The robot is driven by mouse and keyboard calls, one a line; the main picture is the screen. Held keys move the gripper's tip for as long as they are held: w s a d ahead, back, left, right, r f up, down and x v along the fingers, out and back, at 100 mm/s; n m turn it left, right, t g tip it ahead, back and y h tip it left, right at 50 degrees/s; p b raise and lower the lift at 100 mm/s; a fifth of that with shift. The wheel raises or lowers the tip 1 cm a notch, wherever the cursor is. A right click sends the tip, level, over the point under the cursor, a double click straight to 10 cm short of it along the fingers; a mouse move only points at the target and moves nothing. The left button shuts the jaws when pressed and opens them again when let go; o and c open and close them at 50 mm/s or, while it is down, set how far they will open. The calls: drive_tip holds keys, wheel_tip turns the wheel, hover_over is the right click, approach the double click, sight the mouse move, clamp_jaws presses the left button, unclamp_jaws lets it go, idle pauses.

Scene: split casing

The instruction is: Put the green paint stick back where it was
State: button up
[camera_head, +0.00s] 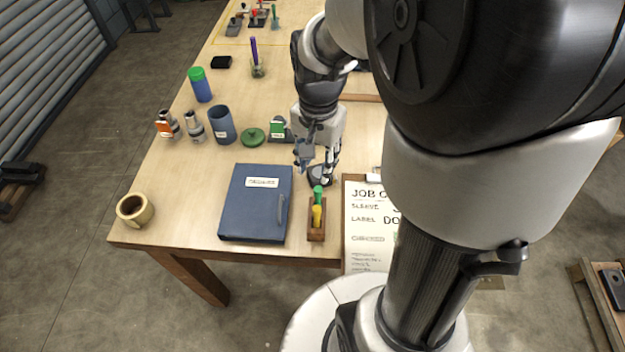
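A green paint stick (318,191) stands in a small brown wooden holder (317,234) near the front edge of the table. A yellow stick (316,216) stands in the same holder, just in front of it. My gripper (317,172) points down just behind the holder. Its fingers are apart and I see nothing held between them. The green stick's top shows close to the fingertips, but I cannot tell whether they touch. The lower part of the green stick is hidden by the holder and the yellow stick.
A dark round item (320,181) lies under my gripper. A blue binder (256,205) lies left of the holder, a clipboard sheet (366,225) right. Behind are a blue cup (222,125), green lid (252,137) and blue bottle (201,88). A tan mug (135,210) stands at the left corner.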

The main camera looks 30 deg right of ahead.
drive_tip(key=s+a+r+n+t, duration=0.4)
drive_tip(key=s+a+r+n, duration=0.5)
drive_tip(key=s, duration=0.4)
drive_tip(key=shift+a+r+n, duration=0.4)
drive_tip(key=shift+r+n, duration=0.25)
drive_tip(key=shift+n, duration=0.55)
wheel_tip(320, 180, down, 3)
drive_tip(key=b, duration=0.3)
drive_tip(key=shift+f, duration=0.2)
